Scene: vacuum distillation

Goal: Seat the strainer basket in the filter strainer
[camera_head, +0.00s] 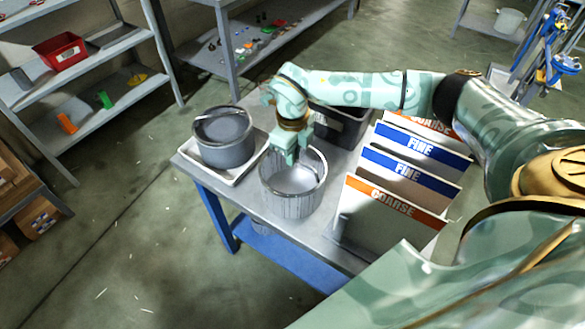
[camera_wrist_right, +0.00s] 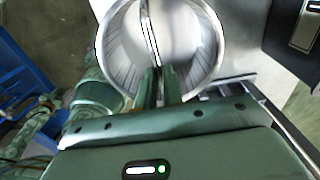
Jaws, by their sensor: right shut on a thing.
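The strainer basket (camera_head: 293,189) is a pale round open basket with a ribbed wall, near the front edge of the table, upright or nearly so. My right gripper (camera_head: 290,157) is shut on its thin bail handle. In the right wrist view the two fingers (camera_wrist_right: 159,86) pinch the handle (camera_wrist_right: 148,35) across the basket's mouth. I cannot tell whether the basket touches the tabletop. The filter strainer (camera_head: 224,150) appears to be the dark grey round pot to its left, with a curved piece across its top.
The pot stands in a white tray (camera_head: 185,156) at the table's left end. Upright panels marked COARSE (camera_head: 385,209) and FINE (camera_head: 411,170) stand right of the basket. A dark bin (camera_head: 343,131) sits behind the gripper. Shelves (camera_head: 95,75) stand beyond.

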